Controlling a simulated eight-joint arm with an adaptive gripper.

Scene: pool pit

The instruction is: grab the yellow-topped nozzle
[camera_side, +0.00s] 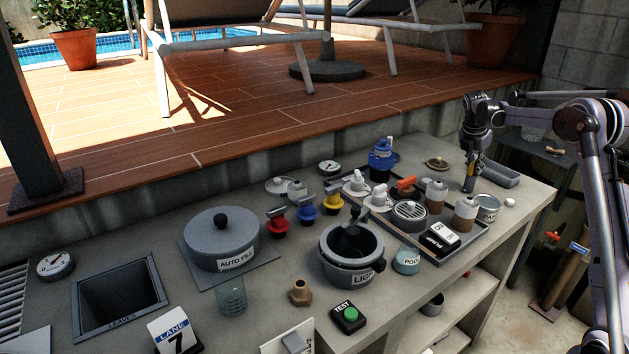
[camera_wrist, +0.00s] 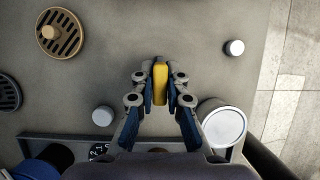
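The yellow-topped nozzle shows in the wrist view as a narrow upright yellow block (camera_wrist: 160,83) between my fingertips. My gripper (camera_wrist: 160,92) has its two blue-padded fingers drawn in close, one along each side of the yellow top, and looks shut on it. In the side view my gripper (camera_side: 471,178) points down over the right part of the bench, behind a labelled can. The nozzle's lower part is hidden, and I cannot tell whether it touches the bench.
The can (camera_side: 487,208) stands close to my gripper; its white lid (camera_wrist: 223,124) shows in the wrist view. A crowded dark tray (camera_side: 464,246) lies left of it. A white knob (camera_side: 510,202) and a grey bin (camera_side: 502,176) are to the right. A tan grate (camera_wrist: 60,33) lies on the bench.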

